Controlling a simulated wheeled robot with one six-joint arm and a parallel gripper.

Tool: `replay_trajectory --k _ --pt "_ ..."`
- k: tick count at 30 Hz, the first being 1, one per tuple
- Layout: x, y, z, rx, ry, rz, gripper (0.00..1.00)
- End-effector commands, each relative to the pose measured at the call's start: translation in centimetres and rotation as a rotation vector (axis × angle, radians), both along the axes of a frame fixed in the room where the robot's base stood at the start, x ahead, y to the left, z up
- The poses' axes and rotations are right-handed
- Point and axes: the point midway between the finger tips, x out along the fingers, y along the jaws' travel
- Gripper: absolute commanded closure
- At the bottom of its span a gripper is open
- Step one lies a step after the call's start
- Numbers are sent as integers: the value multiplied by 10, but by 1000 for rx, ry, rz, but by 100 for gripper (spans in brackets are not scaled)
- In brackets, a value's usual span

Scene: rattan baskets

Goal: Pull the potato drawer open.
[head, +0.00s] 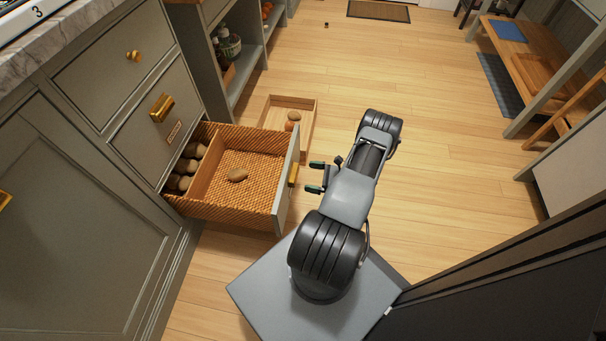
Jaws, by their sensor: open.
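The potato drawer is a rattan basket drawer (258,154) with a grey front, low in the cabinet on the left. It stands pulled well out. Several potatoes (184,170) sit in its back section, and one potato (238,175) lies alone in the front section. A brass handle (293,174) is on the drawer front. My gripper (316,177) is open and empty. Its two dark fingers with green tips point left at the handle, a short gap to its right, and do not appear to hold it.
A wooden tray (307,118) with round brownish items lies on the floor beyond the drawer. Closed drawers (150,112) are above it. Open shelves (228,52) stand behind. A wooden bench (530,60) is at right; the floor between is clear.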

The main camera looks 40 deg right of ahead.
Motion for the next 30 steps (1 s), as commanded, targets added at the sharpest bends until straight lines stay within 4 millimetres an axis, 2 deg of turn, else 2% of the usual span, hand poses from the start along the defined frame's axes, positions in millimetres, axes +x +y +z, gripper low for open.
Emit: replay_trajectory --k 6,13,19,30 --pt "-36 -28 1 1 -1 -5 0" --pt "-63 -48 0 1 -1 -2 0" --pt "-73 -56 0 2 1 0 0" --pt "-74 -57 0 2 0 1 0"
